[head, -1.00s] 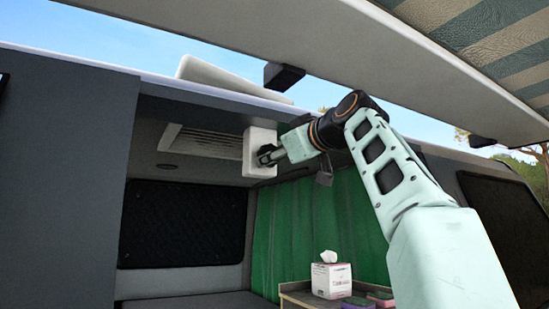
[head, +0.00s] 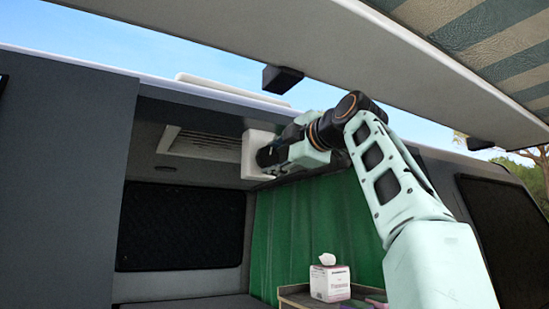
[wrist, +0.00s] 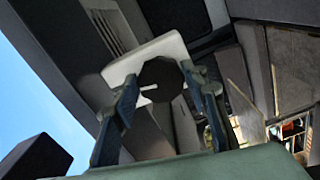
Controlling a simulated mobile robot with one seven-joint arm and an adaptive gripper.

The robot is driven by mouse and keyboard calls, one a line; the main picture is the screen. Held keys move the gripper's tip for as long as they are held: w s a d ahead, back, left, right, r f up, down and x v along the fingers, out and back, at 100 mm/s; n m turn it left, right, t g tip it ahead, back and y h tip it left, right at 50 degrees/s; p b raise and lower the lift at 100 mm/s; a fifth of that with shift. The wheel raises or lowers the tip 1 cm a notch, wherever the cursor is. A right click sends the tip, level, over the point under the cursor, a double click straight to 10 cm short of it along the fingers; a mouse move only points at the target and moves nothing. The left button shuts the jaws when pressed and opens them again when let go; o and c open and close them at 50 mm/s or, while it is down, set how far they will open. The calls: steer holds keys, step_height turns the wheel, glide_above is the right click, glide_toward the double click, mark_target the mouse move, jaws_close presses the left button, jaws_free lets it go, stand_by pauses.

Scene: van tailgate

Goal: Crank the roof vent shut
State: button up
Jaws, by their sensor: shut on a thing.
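The roof vent lid (head: 230,89) shows as a thin white strip above the roof edge, lying low and nearly level. Below it, the vent's slatted ceiling grille (head: 205,146) sits inside the van. A white crank housing (head: 254,151) is fixed at the ceiling's front edge, beside the grille. In the wrist view, a dark many-sided crank knob (wrist: 161,80) with a white mark stands out from the white housing (wrist: 118,70). My gripper (wrist: 164,95) has one finger on either side of the knob and is shut on it. In the head view, my gripper (head: 268,158) hides the knob.
The awning (head: 490,50) hangs above my arm, with a dark bracket (head: 282,79) near the roof edge. A green curtain (head: 315,225) hangs below my gripper. A tissue box (head: 330,281) stands on a shelf lower down.

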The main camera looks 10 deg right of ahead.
steer(key=shift+n, duration=0.9)
steer(key=o, duration=1.2)
steer(key=shift+c, duration=0.2)
steer(key=shift+v, duration=0.85)
steer(key=v, duration=1)
